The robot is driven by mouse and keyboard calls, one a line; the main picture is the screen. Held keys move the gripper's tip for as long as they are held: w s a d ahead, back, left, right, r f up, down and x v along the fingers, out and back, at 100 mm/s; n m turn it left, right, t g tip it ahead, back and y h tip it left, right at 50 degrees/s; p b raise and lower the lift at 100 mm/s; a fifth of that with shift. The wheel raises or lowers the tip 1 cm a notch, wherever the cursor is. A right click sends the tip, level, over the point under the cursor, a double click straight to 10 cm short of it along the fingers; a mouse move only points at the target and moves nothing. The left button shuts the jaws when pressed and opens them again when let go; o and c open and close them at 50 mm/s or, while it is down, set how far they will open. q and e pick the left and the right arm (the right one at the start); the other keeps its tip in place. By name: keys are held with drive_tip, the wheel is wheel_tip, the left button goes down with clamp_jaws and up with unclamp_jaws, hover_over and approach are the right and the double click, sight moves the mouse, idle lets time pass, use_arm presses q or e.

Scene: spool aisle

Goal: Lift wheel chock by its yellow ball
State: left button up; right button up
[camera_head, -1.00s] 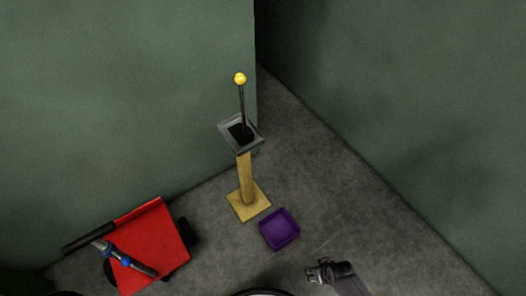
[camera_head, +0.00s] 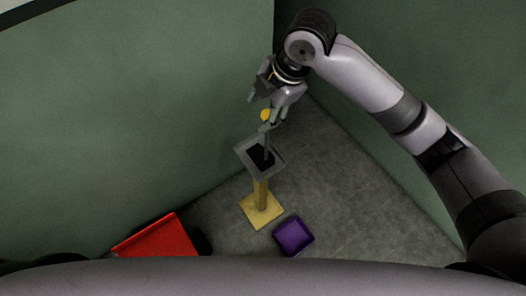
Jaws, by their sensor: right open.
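The yellow ball (camera_head: 265,115) tops a thin dark rod that rises from the black wheel chock (camera_head: 262,157). The chock sits in a grey square tray (camera_head: 243,157) on a wooden post. My right gripper (camera_head: 259,112) is open, reaching down from above at the ball. One finger shows left of the ball and the other at its right, partly covering the ball and rod. I cannot tell whether the fingers touch it. My left gripper is not in view.
The post's yellow base (camera_head: 262,211) stands on the grey floor near green walls. A purple bin (camera_head: 294,236) lies right of it. A red cart (camera_head: 160,238) is at the lower left, partly hidden by a grey band across the bottom.

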drive_tip(key=w+d+r+n+h, duration=0.2)
drive_tip(key=w+d+r+n, duration=0.15)
drive_tip(key=r, duration=0.25)
drive_tip(key=p, duration=0.3)
approach(268, 112)
drive_tip(key=shift+m, duration=0.25)
drive_tip(key=f, duration=0.4)
drive_tip(key=w+a+f, duration=0.1)
drive_tip(key=f, duration=0.1)
drive_tip(key=shift+f, duration=0.5)
drive_tip(key=f+p, duration=0.1)
drive_tip(key=f, duration=0.2)
drive_tip(key=shift+w+a+f+p, duration=0.25)
drive_tip(key=shift+f+p, duration=0.05)
drive_tip(key=shift+p, duration=0.1)
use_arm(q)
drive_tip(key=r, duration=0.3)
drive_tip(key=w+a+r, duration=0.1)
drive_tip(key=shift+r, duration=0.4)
use_arm(e)
drive_tip(key=shift+w+f, duration=0.1)
drive_tip(key=shift+f, duration=0.3)
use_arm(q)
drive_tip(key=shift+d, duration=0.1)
use_arm(e)
clamp_jaws()
